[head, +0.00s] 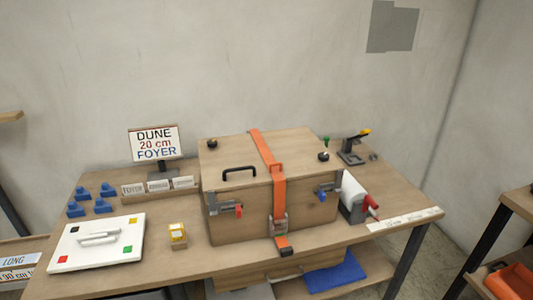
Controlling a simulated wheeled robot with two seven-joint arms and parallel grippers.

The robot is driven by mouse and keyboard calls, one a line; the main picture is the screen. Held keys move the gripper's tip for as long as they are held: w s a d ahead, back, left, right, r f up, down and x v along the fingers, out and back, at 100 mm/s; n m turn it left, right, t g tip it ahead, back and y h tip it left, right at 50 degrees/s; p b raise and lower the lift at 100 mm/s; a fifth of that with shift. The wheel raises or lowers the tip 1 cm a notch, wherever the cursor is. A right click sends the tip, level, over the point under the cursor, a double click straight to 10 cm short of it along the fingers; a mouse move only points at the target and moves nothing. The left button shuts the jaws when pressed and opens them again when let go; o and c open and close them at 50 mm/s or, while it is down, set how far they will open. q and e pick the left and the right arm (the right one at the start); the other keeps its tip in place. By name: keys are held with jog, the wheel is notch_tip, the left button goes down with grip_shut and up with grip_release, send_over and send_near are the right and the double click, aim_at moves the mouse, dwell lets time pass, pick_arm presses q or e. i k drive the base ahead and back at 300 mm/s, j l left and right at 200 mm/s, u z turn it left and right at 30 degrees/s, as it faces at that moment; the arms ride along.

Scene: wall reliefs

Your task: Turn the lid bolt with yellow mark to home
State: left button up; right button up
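A wooden crate (240,205) with a closed lid (225,160) stands on the table, with an orange strap (265,150) over it. Dark round knobs sit on the lid, one at the back left (211,143) and one at the right (323,156). I cannot make out a yellow mark on either knob. The crate's front has a grey latch with a red handle (239,211) and one with a blue handle (322,196). A white plate (75,255) at the left has coloured squares, one yellow (133,220). Neither of my grippers is in view.
The table's front strip is mostly clear.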

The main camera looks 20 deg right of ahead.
aim_at(212, 143)
jog(key=i+j+z, duration=0.75)
jog(key=k+j, duration=0.05)
jog(key=j, duration=0.05)
